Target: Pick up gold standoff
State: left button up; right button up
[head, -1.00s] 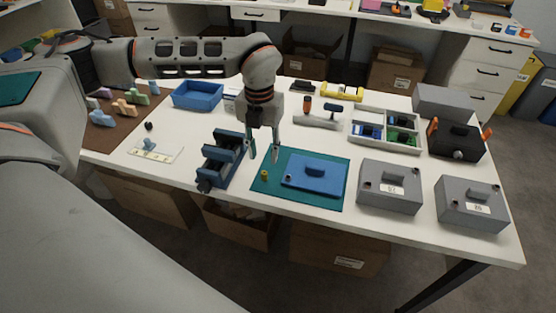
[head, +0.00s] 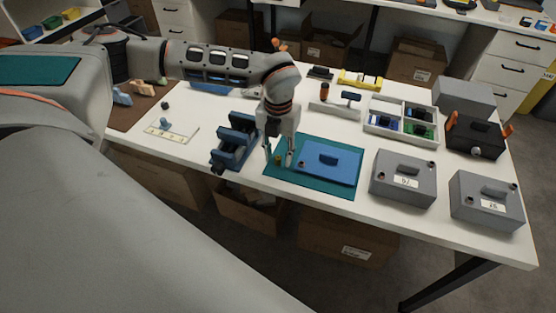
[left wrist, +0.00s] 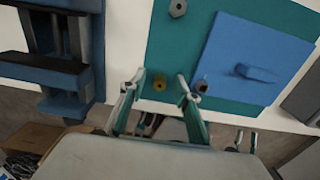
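The gold standoff (head: 277,161) is a small upright yellow piece near the left edge of the green mat (head: 321,188). It also shows in the left wrist view (left wrist: 159,83). My left gripper (head: 279,162) points down over the mat, open, with its two fingertips apart. In the left wrist view the fingertips (left wrist: 160,85) appear on either side of the standoff; contact does not show. My right gripper is not in view.
A dark blue slotted rack (head: 232,145) stands close left of the gripper. A grey hexagonal piece (left wrist: 178,8) lies on the mat. Grey boxes (head: 404,179) stand right of the mat, and a divided tray (head: 402,121) sits behind. The table's front edge is near.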

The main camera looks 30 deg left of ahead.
pick_arm(q)
grip_shut()
jog(key=shift+r, duration=0.1)
